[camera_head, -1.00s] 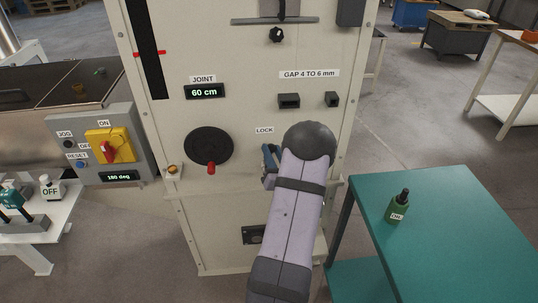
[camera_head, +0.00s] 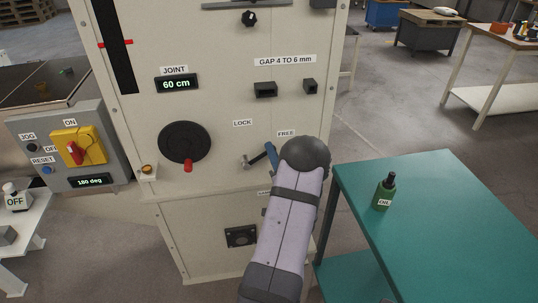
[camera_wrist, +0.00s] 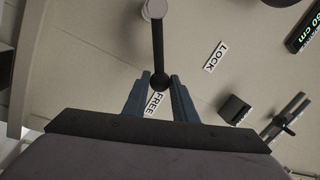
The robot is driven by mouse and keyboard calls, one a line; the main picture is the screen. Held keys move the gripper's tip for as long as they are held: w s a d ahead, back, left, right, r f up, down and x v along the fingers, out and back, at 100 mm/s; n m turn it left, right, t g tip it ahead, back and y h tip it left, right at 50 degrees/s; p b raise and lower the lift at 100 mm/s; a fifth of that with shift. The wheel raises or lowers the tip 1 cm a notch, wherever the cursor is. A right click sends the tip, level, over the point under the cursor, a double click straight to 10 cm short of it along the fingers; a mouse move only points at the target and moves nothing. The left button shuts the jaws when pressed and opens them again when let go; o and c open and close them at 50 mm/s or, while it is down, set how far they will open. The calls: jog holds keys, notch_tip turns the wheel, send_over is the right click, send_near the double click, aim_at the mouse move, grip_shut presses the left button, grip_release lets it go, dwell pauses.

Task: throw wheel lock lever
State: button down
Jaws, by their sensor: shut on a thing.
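The wheel lock lever (camera_head: 257,158) is on the front of the pale cabinet, with its light pivot at its left end. It points right and slightly up, toward the FREE label (camera_head: 286,133); the LOCK label (camera_head: 243,123) is above the pivot. In the wrist view the lever's dark rod (camera_wrist: 158,45) runs from the pivot to a round black knob. My gripper (camera_wrist: 160,86) is shut on this knob, with one blue finger on each side. In the head view my arm hides part of my gripper (camera_head: 271,152). The black handwheel (camera_head: 185,141) with a red knob is left of the lever.
A green table (camera_head: 440,215) with an oil bottle (camera_head: 384,193) stands close on the right. Two small dark blocks (camera_head: 265,89) stick out above the lever. A grey switch box (camera_head: 75,150) is on the left.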

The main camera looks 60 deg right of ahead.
jog(key=shift+s+d+f+m, duration=0.15)
jog(key=shift+f+m, duration=0.2)
jog(key=shift+m, duration=0.15)
jog(key=c, duration=1.4)
grip_release()
jog(key=shift+c, duration=0.2)
jog(key=shift+s, duration=0.15)
jog(key=b+v, duration=0.1)
jog(key=v, duration=0.6)
jog(key=shift+b, duration=0.3)
jog(key=shift+f, duration=0.1)
